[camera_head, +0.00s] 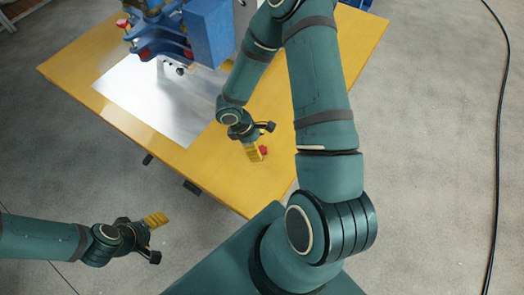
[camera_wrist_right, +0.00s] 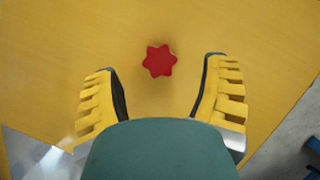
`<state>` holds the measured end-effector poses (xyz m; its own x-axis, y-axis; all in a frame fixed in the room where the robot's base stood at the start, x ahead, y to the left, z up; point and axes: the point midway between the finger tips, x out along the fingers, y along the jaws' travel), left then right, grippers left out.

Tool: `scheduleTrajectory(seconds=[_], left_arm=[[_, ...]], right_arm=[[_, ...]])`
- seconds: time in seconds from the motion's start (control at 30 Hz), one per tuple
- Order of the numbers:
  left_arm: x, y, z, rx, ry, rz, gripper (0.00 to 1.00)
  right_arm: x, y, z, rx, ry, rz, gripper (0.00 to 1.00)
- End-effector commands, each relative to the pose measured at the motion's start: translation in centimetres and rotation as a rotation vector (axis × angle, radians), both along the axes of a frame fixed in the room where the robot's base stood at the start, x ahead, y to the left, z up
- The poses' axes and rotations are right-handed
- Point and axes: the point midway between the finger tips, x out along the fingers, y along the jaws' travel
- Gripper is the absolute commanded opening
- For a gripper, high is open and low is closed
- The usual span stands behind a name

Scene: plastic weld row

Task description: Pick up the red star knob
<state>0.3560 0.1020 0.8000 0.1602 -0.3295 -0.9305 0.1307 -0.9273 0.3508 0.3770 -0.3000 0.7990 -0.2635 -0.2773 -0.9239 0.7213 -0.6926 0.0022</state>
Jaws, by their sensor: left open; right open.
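The red star knob (camera_head: 263,150) lies on the yellow table top in the head view, partly beside my right gripper's fingers. In the right wrist view the red star knob (camera_wrist_right: 159,61) shows whole, ahead of the fingertips and roughly centred between them. My right gripper (camera_head: 257,150) is open above the table, close to the knob; its two yellow fingers (camera_wrist_right: 160,85) stand wide apart in the wrist view with nothing between them. My left gripper (camera_head: 155,228) is open and empty, off the table at the lower left.
The yellow table (camera_head: 350,45) carries a metal plate (camera_head: 130,90) and a blue machine (camera_head: 208,35) at the back. Table around the knob is clear. A black cable (camera_head: 498,150) lies on the grey floor at right.

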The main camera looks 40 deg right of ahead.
Motion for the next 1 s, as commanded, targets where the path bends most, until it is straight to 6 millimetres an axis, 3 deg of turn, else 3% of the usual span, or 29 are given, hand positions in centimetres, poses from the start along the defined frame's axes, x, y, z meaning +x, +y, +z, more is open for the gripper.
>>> scheduleTrajectory(seconds=[0.23, 0.57, 0.73, 1.0], left_arm=[[-0.2, 0.0, -0.6, 0.000, 0.004, -0.003, 0.71], [-0.2, 0.0, -0.6, 0.000, 0.004, -0.003, 0.71], [-0.2, 0.0, -0.6, 0.000, 0.004, -0.003, 0.71], [-0.2, 0.0, -0.6, 0.000, 0.004, -0.003, 0.71]], right_arm=[[-1.1, -1.2, -3.2, 0.002, 0.003, -0.002, 0.73], [-1.2, -1.3, -3.6, 0.001, 0.001, 0.000, 0.74], [-1.2, -1.3, -3.6, 0.001, 0.001, 0.000, 0.15], [-1.2, -1.3, -3.6, 0.001, 0.001, -0.001, 0.12]])
